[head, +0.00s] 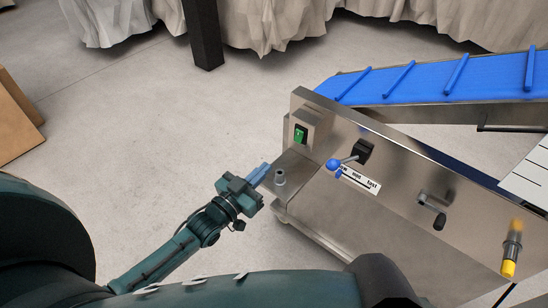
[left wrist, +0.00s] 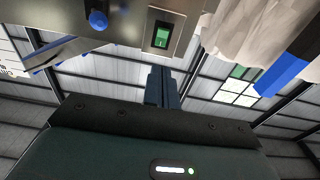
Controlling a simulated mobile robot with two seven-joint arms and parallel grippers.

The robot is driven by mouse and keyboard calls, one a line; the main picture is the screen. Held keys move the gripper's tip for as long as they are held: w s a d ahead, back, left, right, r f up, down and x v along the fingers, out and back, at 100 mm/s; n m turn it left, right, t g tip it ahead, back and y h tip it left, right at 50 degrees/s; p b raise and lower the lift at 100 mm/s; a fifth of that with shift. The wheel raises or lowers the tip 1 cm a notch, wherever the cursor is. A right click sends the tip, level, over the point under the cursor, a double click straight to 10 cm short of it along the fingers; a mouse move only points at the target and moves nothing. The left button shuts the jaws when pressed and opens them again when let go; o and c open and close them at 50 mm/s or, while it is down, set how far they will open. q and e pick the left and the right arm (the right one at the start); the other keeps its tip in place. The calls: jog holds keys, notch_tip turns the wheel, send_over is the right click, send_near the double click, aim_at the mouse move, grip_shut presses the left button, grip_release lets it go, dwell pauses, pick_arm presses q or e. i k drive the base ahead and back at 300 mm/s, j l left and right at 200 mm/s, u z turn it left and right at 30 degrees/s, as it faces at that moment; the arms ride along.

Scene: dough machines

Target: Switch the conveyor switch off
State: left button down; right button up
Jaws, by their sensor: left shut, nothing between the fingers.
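The conveyor switch (head: 299,135) is a green rocker in a dark frame on a small metal box at the left end of the machine's front panel. It also shows in the left wrist view (left wrist: 162,36), near the top middle, with its rocker lit green. My left gripper (head: 264,170) is shut and empty, below and to the left of the switch in the head view. Its fingers (left wrist: 161,84) point toward the switch in the left wrist view, with a gap that I cannot measure. My right gripper is not in view.
The steel conveyor machine (head: 330,220) carries a blue ribbed belt (head: 430,82). A blue-knobbed lever (head: 334,165), a black crank (head: 437,215) and a yellow-tipped post (head: 509,268) stick out of its panel.

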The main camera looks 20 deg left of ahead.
aim_at(299, 135)
jog(key=k+j, duration=0.25)
jog(key=k, duration=0.2)
jog(key=k+j, duration=0.25)
jog(key=k, duration=0.25)
